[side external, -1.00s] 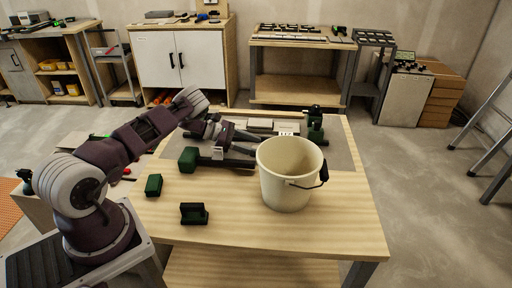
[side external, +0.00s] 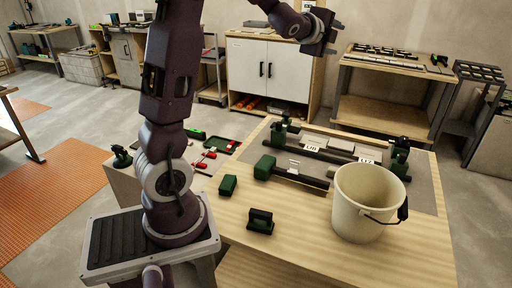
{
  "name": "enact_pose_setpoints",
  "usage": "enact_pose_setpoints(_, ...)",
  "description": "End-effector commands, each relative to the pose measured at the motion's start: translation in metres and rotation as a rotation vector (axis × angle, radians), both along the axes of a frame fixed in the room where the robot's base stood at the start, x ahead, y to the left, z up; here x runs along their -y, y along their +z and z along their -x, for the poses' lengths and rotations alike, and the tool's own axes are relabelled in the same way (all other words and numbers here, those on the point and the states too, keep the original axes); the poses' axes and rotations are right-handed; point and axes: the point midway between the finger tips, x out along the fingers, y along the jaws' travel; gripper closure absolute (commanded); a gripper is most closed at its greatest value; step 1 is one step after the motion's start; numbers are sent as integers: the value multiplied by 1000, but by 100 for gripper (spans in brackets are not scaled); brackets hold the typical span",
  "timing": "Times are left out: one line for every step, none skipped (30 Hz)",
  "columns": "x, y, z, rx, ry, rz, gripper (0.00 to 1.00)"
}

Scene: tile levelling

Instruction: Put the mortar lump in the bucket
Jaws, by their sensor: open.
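The cream bucket (side external: 362,212) stands upright on the right part of the wooden table, its wire handle hanging to the right with a dark grip. The part of its inside that shows is bare; its bottom is hidden. I cannot make out a mortar lump in the view. My gripper (side external: 332,38) is raised high above and behind the table, up and left of the bucket in the picture. It is open, and nothing shows between its fingers.
Behind the bucket lies a grey work area (side external: 425,190) with dark bars and green clamps. A green block (side external: 265,167), a smaller green block (side external: 228,185) and a dark green handled tool (side external: 260,221) lie left of the bucket. The table's front is clear.

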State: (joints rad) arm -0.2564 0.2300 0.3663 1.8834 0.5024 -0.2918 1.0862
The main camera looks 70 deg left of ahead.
Motion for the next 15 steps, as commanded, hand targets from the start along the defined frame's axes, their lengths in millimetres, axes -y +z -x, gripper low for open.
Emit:
enact_pose_setpoints(43,10,33,35,57,235,49)
enact_pose_setpoints(71,7,57,38,102,395,49)
enact_pose_setpoints(110,-1,92,26,160,597,49)
enact_pose_setpoints(138,-9,119,7,203,731,49)
enact_pose_setpoints(163,-17,146,-18,247,847,49)
enact_pose_setpoints(193,-30,182,-57,306,977,49)
enact_pose_setpoints(213,-40,207,-91,348,1057,49)
enact_pose_setpoints(230,-49,231,-121,392,1124,49)
enact_pose_setpoints(248,-61,260,-161,447,1196,49)
enact_pose_setpoints(258,-69,279,-187,485,1238,49)
enact_pose_setpoints(267,-76,296,-210,518,1270,49)
enact_pose_setpoints(276,-84,314,-235,558,1304,49)
enact_pose_setpoints(280,-89,324,-250,582,1320,49)
enact_pose_setpoints(283,-92,332,-261,600,1331,43)
enact_pose_setpoints(286,-95,339,-271,617,1342,35)
